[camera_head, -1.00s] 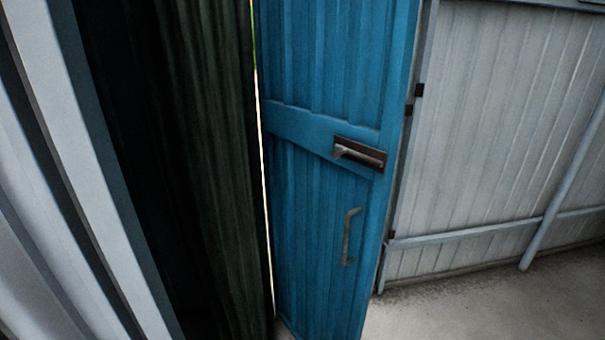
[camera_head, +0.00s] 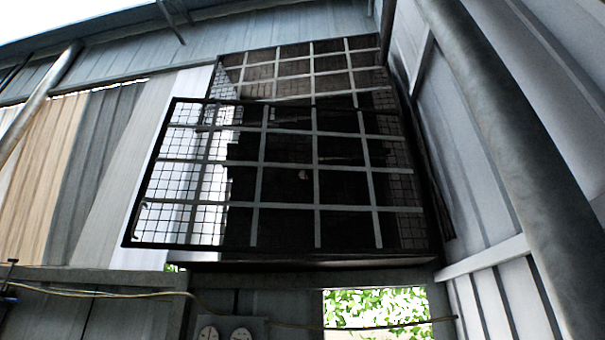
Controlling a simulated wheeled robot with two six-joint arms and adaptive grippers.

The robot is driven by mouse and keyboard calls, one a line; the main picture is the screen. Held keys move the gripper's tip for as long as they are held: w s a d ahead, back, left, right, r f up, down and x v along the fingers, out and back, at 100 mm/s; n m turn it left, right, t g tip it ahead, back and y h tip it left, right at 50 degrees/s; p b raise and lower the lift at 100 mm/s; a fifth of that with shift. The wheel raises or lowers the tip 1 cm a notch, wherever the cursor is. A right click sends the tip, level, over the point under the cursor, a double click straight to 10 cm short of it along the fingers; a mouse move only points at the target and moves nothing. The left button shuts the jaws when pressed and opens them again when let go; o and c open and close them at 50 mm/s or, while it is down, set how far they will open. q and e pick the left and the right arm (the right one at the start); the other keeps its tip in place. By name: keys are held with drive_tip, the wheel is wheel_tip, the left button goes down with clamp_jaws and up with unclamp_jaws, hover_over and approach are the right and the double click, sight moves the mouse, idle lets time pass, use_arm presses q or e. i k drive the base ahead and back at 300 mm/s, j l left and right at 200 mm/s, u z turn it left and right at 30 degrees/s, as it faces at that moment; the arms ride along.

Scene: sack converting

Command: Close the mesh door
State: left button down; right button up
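The mesh door (camera_head: 316,206) is a dark-framed panel with a grey square grid, in the middle of the head view and above me. It overlaps a second dark-framed grid (camera_head: 310,65) behind it. The mesh door's left edge stands out to the left of that rear grid, so the two do not line up and the door looks swung out. Its right edge is close to the wall corner; the hinge side cannot be made out clearly. Dark space shows behind the mesh. Neither of my grippers is in view.
A thick grey pipe (camera_head: 520,160) slants across the right side in front of a pale panelled wall (camera_head: 470,225). A thinner pole (camera_head: 42,95) is at the left. Below the door are a thin cable (camera_head: 270,324) and an opening with green leaves (camera_head: 375,310).

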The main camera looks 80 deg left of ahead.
sight(141, 200)
drive_tip(key=u, duration=2.4)
drive_tip(key=k+j, duration=0.65)
drive_tip(key=k, duration=0.25)
drive_tip(key=i+j, duration=0.2)
drive_tip(key=i, duration=0.4)
drive_tip(key=i+j, duration=0.15)
drive_tip(key=i, duration=0.45)
drive_tip(key=i+j+u, duration=0.1)
drive_tip(key=i, duration=0.5)
drive_tip(key=i+j, duration=0.25)
drive_tip(key=i, duration=0.4)
